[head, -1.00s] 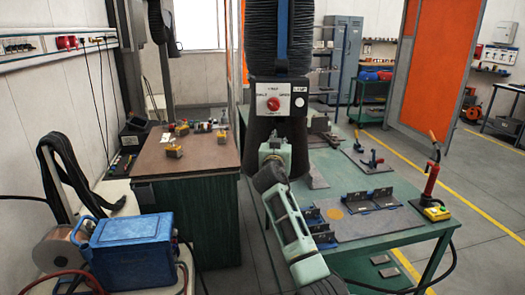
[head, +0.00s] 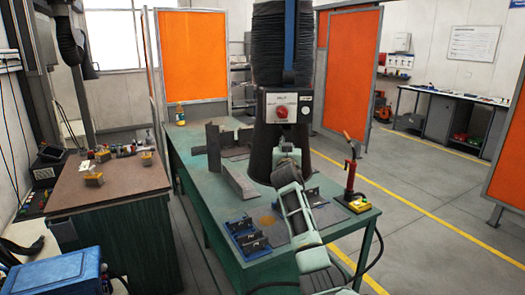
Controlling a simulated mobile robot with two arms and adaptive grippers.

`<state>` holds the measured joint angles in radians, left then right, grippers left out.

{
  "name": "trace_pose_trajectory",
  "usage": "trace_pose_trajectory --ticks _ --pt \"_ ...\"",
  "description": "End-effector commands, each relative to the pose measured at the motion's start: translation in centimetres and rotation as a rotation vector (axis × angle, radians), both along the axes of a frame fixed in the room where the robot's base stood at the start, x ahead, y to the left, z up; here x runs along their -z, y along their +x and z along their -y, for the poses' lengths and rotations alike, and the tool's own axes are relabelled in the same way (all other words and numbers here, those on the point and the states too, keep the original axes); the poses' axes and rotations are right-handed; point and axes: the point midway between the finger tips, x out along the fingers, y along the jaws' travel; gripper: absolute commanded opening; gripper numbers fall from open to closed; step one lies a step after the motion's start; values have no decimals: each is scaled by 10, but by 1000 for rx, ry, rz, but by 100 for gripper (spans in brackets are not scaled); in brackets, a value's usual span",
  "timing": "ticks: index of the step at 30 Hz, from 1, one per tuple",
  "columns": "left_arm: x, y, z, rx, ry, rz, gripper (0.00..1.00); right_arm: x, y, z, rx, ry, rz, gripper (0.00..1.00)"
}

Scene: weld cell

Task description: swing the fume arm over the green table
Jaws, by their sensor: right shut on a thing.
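The fume arm is a black ribbed hose with a blue strip, ending in a dark hood (head: 262,135) with a panel and red knob. It hangs upright in the middle of the head view, in front of part of the green table (head: 183,140). My right gripper (head: 286,157) is shut at the hood's lower front, below the panel. The hood hides its fingertips and the exact hold. My left gripper is out of view.
Grey steel angle pieces (head: 238,179) and blue-based fixtures (head: 248,237) lie on the green table. A red clamp-like tool (head: 350,178) stands at its right corner. A brown-topped bench (head: 115,185) is at left, orange screens (head: 193,54) behind.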

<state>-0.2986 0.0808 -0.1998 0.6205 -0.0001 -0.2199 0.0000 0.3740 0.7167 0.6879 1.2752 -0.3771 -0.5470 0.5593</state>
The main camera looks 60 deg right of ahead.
Motion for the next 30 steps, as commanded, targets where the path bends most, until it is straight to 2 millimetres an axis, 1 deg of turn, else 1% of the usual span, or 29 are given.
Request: trace_pose_trajectory --ticks 1,6,9,14,22,23,28,30 --pt "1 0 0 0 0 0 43 13 -16 13 25 18 -23 0" --pt "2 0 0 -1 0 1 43 10 -52 41 54 17 -18 0" --pt "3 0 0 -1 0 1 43 8 -65 51 64 15 -12 0" --pt "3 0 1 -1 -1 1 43 7 -73 57 68 14 -9 0" --pt "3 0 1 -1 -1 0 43 7 -72 56 66 16 -6 0" --pt "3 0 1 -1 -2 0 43 7 -72 56 65 16 -6 14" --pt "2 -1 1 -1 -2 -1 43 3 -72 56 65 9 -3 29" --pt "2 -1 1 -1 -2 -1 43 2 -72 56 65 8 -1 31"
